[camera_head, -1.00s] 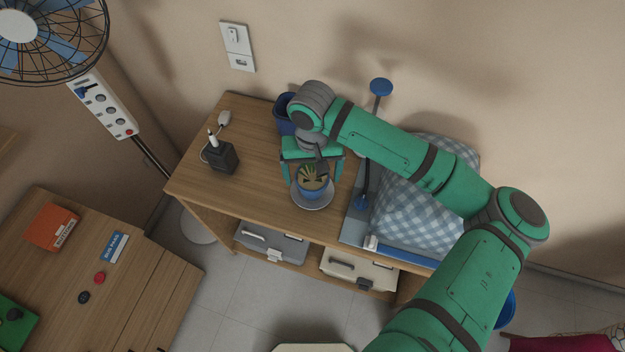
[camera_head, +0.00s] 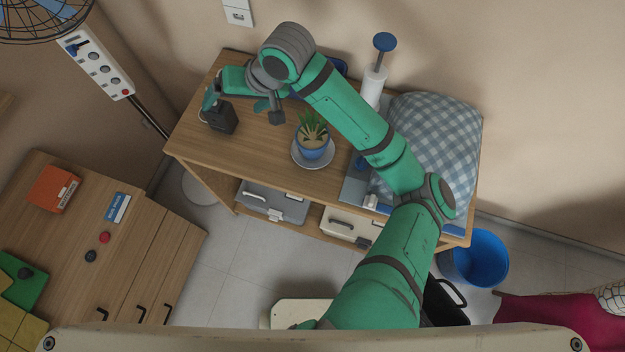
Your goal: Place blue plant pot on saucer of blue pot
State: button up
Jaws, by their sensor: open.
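The blue plant pot (camera_head: 314,149) holds a spiky green plant. It stands upright on a pale grey saucer (camera_head: 327,163) on the wooden cabinet top (camera_head: 262,153). My gripper (camera_head: 240,113) is open and empty, up and to the left of the pot and apart from it. One finger shows near the black charger and the other points down at right. My arm's wrist covers part of the cabinet's back edge.
A black charger box (camera_head: 222,118) stands at the cabinet's left, close to my gripper. A checked cushion (camera_head: 436,140) and a white cylinder with a blue top (camera_head: 372,88) are at right. A dark blue container (camera_head: 334,66) is partly hidden behind my arm.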

jog(key=w+a+r+m+t+y, duration=0.2)
jog(key=a+r+m+t+y, duration=0.1)
jog(key=a+r+t+y, duration=0.55)
jog(key=s+d+f+m+t+h, duration=0.1)
jog(key=s+d+f+m+h, duration=0.1)
jog(key=s+d+f+h, duration=0.2)
jog(key=s+d+f+m+t+h, duration=0.2)
jog(key=s+d+f+h, duration=0.2)
jog(key=f, duration=0.4)
jog(key=s+d+f+m+t+h, duration=0.2)
jog(key=s+d+f+m+h, duration=0.1)
jog(key=s+d+f+h, duration=0.1)
jog(key=shift+s+d+f+t+h, duration=0.15)
jog(key=shift+s+d+f, duration=0.3)
jog(key=shift+d+f, duration=0.2)
jog(key=shift+s+d+f+t+h, duration=0.1)
jog(key=shift+s+d+f, duration=0.35)
jog(key=shift+f, duration=0.25)
jog(key=s+d+n+h, duration=0.1)
jog(key=s+d+n, duration=0.1)
jog(key=s+d, duration=0.2)
jog(key=s+d+f+n+h, duration=0.1)
jog(key=s+d+n, duration=0.2)
jog(key=s, duration=0.7)
jog(key=s+d+n+g, duration=0.1)
jog(key=s+d+n, duration=0.1)
jog(key=s+d, duration=0.3)
jog(key=shift+s+f+h, duration=0.4)
jog(key=shift+s, duration=0.6)
jog(key=shift+w, duration=0.1)
